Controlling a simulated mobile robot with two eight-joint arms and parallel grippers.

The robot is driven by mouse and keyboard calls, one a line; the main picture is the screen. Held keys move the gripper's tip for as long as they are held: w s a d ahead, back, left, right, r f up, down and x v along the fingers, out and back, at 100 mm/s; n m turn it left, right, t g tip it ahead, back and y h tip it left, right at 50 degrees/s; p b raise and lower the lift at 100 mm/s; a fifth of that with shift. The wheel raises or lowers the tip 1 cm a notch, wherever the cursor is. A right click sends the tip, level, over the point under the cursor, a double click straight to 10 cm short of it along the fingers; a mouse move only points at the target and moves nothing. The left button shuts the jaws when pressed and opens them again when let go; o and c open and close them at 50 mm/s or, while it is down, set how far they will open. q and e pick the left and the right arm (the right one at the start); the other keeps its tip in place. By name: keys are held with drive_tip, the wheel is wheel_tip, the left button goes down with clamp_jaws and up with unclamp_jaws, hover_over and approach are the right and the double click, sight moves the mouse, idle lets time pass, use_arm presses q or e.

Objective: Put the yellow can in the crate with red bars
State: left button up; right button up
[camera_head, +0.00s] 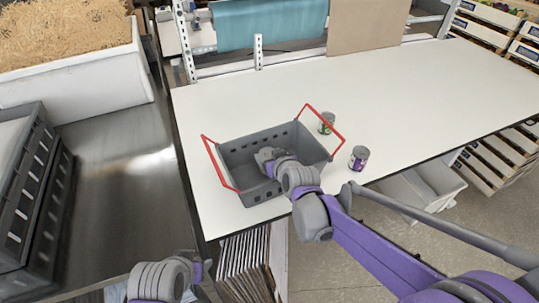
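The grey crate with red bars (236,158) stands on the white table, its two red bars raised at the left and right ends. My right gripper (266,160) reaches into the crate from the right side. Its fingers are hidden by its own body, so I cannot see whether it holds anything. No yellow can shows; part of the crate's inside is covered by my gripper and arm. My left gripper (205,270) is low at the bottom of the view, away from the crate, and its fingers do not show clearly.
A can with a green label (326,123) stands behind the crate's right bar. A can with a purple label (359,158) stands right of the crate near the table's front edge. The white table (420,95) is clear to the right. Dark crates (35,200) stand at left.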

drive_tip(key=o, duration=0.3)
drive_tip(key=shift+s+r, duration=0.1)
drive_tip(key=shift+r, duration=0.2)
drive_tip(key=v, duration=1.2)
drive_tip(key=shift+f, duration=0.1)
